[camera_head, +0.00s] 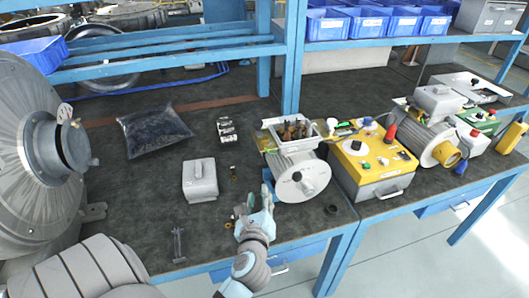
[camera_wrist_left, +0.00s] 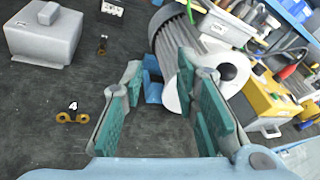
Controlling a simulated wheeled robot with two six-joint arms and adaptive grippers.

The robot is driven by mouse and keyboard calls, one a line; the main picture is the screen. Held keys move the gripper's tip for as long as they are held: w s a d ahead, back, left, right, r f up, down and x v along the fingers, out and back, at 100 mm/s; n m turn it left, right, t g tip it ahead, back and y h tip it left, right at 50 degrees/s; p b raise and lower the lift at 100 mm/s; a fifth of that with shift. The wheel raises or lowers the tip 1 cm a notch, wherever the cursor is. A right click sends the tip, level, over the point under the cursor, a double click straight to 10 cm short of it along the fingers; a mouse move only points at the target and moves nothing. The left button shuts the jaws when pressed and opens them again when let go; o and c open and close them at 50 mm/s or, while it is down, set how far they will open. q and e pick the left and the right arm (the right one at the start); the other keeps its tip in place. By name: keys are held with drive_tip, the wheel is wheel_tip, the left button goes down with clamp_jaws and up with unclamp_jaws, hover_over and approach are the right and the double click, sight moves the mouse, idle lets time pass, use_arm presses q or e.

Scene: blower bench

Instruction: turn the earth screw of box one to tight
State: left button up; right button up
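A grey finned motor (camera_head: 297,172) stands on the dark bench near the front edge, with an open terminal box (camera_head: 270,140) on top. Brown and dark terminals show inside the box. I cannot make out its earth screw or whether this box is box one. My left gripper (camera_head: 260,205) is low in front and to the left of this motor, pointing toward it. In the left wrist view the gripper (camera_wrist_left: 165,85) is open and empty, with teal pads apart and the motor (camera_wrist_left: 165,38) beyond the fingertips. My right gripper is out of view.
A grey cover (camera_head: 200,181) and a small tool (camera_head: 178,245) lie left of the gripper. A yellow tester (camera_head: 372,160) stands right of the motor, with a second motor (camera_head: 424,145) beyond. A dark bag (camera_head: 152,130) lies at the back left. Brass links (camera_wrist_left: 72,118) lie on the bench.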

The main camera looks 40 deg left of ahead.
sight(265, 142)
use_arm(q)
wheel_tip(265, 142, up, 6)
drive_tip(key=w+m+t+y, duration=0.1)
drive_tip(key=w+m+t, duration=0.15)
drive_tip(key=m, duration=0.25)
drive_tip(key=shift+g, duration=0.25)
drive_tip(key=x, duration=0.6)
drive_tip(key=b+x, duration=0.1)
drive_tip(key=x, duration=0.5)
drive_tip(key=shift+a+r, duration=0.15)
drive_tip(key=shift+a, duration=0.2)
drive_tip(key=shift+w+a+r, duration=0.1)
drive_tip(key=shift+w+a, duration=0.25)
drive_tip(key=shift+w, duration=0.1)
clamp_jaws()
